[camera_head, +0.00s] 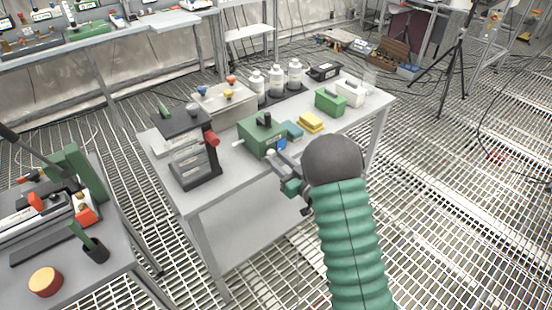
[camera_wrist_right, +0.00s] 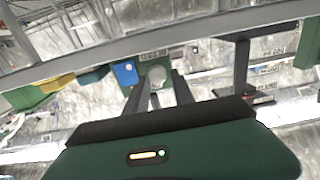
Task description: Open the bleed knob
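A green box (camera_head: 258,133) with a black knob on top stands on the middle table. Its front carries a blue part (camera_head: 281,144) and a pale round knob (camera_head: 270,153); no readable label shows which is the bleed knob. My right gripper (camera_head: 277,158) is at the box's front, beside the pale knob. In the wrist view, the right gripper's fingers (camera_wrist_right: 158,88) are apart, with the round grey knob (camera_wrist_right: 156,75) between their tips. I cannot tell whether they touch it. The blue part (camera_wrist_right: 125,72) lies just left of the fingers. My left gripper is out of view.
A dark stand with a red knob (camera_head: 211,139) is left of the box. A yellow block (camera_head: 311,122), a green case (camera_head: 330,100) and white bottles (camera_head: 276,80) are on the same table. A side bench (camera_head: 120,262) is at lower left. Grated floor lies in front.

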